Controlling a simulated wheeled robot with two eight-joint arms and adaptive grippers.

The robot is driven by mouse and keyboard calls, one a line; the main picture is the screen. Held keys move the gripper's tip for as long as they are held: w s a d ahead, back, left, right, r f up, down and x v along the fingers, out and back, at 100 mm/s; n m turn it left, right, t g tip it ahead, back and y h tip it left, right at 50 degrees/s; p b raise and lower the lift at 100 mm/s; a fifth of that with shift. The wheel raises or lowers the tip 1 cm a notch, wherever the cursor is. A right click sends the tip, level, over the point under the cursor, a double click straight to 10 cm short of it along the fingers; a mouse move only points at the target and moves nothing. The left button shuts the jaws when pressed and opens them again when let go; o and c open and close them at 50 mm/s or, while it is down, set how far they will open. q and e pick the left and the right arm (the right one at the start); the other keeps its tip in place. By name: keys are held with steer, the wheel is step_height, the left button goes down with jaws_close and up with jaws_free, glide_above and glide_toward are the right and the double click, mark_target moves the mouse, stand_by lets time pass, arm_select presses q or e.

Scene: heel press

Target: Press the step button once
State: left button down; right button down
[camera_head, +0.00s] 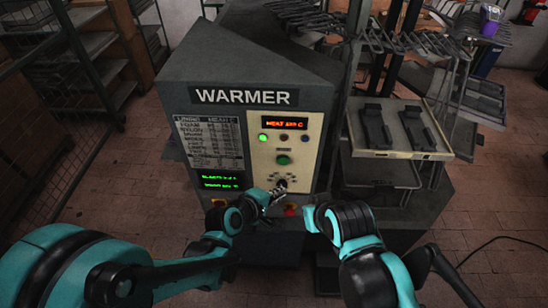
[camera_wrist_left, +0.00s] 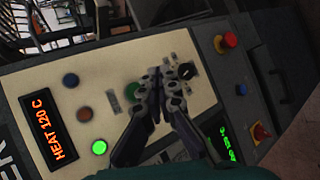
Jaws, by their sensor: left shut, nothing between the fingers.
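The grey warmer (camera_head: 250,75) fills the middle of the head view, with a cream control panel (camera_head: 310,160) on its front. The panel carries a green button (camera_head: 283,160), seen partly behind my fingers in the left wrist view (camera_wrist_left: 132,92), and a black knob (camera_head: 281,184) below it. I cannot read which control is labelled step. My left gripper (camera_head: 277,193) is shut and empty, in front of the panel's lower part by the knob; in the left wrist view its fingertips (camera_wrist_left: 166,76) overlap the panel between green button and knob. Contact cannot be told.
A lit green lamp (camera_head: 262,138) and a red "HEAT 120 C" display (camera_head: 284,123) are on the panel. A red button (camera_wrist_left: 230,40), a blue button (camera_wrist_left: 241,89) and a red-yellow switch (camera_wrist_left: 261,131) sit below. A rack with a tray (camera_head: 372,152) stands right.

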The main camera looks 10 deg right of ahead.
mark_target(283, 161)
arm_select(q)
steer(key=shift+d, duration=0.1)
stand_by(0.3)
steer(key=w+d, duration=0.2)
steer(key=w, duration=0.6)
steer(key=shift+w+d, duration=0.2)
steer(key=shift+w, duration=0.05)
steer(key=shift+w, duration=0.15)
stand_by(1.2)
steer(key=shift+w+d, duration=0.1)
steer(key=shift+w, duration=0.15)
